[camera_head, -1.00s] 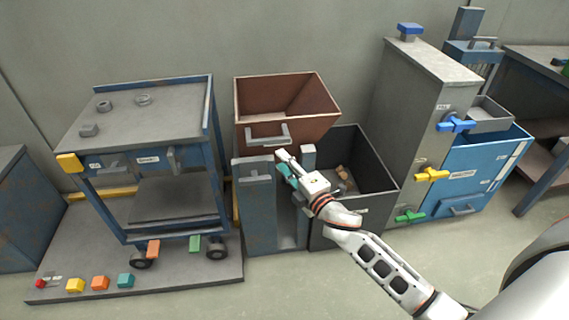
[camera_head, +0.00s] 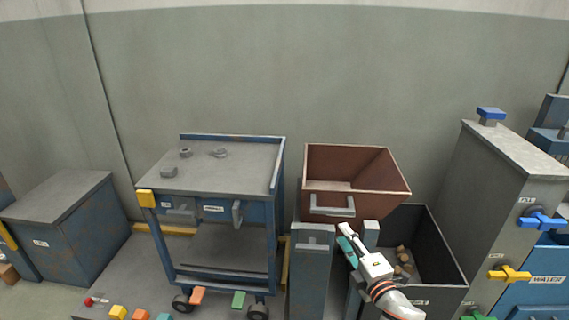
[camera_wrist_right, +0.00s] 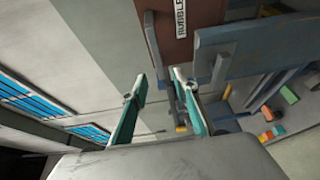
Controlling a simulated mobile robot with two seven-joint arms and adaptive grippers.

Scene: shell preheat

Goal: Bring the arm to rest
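My right gripper (camera_head: 348,242) is in the lower right of the head view, empty, just below and in front of the brown bin's handle (camera_head: 330,206). In the right wrist view its two teal fingers (camera_wrist_right: 158,104) stand apart with nothing between them. The brown bin (camera_head: 355,190), labelled RUBBLE in the wrist view (camera_wrist_right: 172,40), is close to the fingers; I cannot tell whether they touch it. My left gripper is not in view.
A blue-grey post (camera_head: 311,270) stands left of the gripper. A dark open box (camera_head: 440,268) with brown lumps is at right. A grey cabinet (camera_head: 500,190) with coloured valve handles stands further right, a blue cart (camera_head: 225,165) at left. The wall above is clear.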

